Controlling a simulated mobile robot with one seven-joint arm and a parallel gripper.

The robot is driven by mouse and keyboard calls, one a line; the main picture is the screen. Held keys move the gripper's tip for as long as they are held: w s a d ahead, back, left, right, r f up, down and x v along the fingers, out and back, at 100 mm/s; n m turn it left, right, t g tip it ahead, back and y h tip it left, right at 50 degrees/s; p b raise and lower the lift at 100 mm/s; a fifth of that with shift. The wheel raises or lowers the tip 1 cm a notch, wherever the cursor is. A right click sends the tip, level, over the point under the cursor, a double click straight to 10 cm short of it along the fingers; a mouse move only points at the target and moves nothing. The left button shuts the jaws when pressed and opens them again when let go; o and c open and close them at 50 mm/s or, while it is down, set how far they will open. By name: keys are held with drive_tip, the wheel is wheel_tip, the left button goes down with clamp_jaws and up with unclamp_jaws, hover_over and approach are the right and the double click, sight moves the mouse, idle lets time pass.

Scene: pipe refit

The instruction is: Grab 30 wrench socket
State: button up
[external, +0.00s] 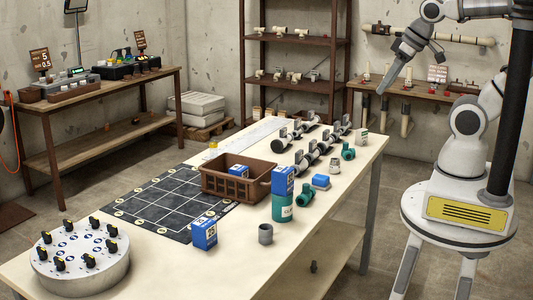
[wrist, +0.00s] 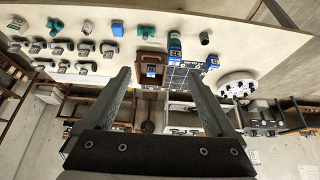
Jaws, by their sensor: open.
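I cannot make out a socket marked 30 in either view. A row of small items (external: 72,92) that may include sockets stands along the front of the left workbench (external: 100,98), too small to read. A plain grey cylinder (external: 265,233) stands upright on the white table; it also shows in the wrist view (wrist: 205,38). My gripper (external: 382,90) is raised at the right, beyond the table's right end and well away from these things. In the wrist view my gripper (wrist: 159,75) is open, with nothing between its fingers.
A shelf rack (external: 298,42) stands behind.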

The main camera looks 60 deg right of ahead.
drive_tip(key=shift+w, duration=0.1)
drive_tip(key=w+d+f+m+g+h+b, duration=0.1)
drive_tip(key=w+d+f+m+g+b, duration=0.2)
drive_tip(key=w, duration=0.5)
drive_tip(key=m+g+b, duration=0.2)
drive_tip(key=m+b, duration=1)
drive_tip(key=m, duration=0.1)
hover_over(335, 159)
drive_tip(key=a, duration=0.1)
wheel_tip(335, 159, down, 21)
drive_tip(key=f, duration=0.4)
drive_tip(key=f+b, duration=0.1)
drive_tip(key=f, duration=0.3)
drive_tip(key=d+f+b, duration=0.1)
drive_tip(key=f, duration=0.3)
drive_tip(key=shift+s, duration=0.15)
wheel_tip(335, 159, down, 5)
drive_tip(key=shift+f+b, duration=0.1)
drive_tip(key=shift+b, duration=0.35)
drive_tip(key=shift+w, duration=0.2)
clamp_jaws()
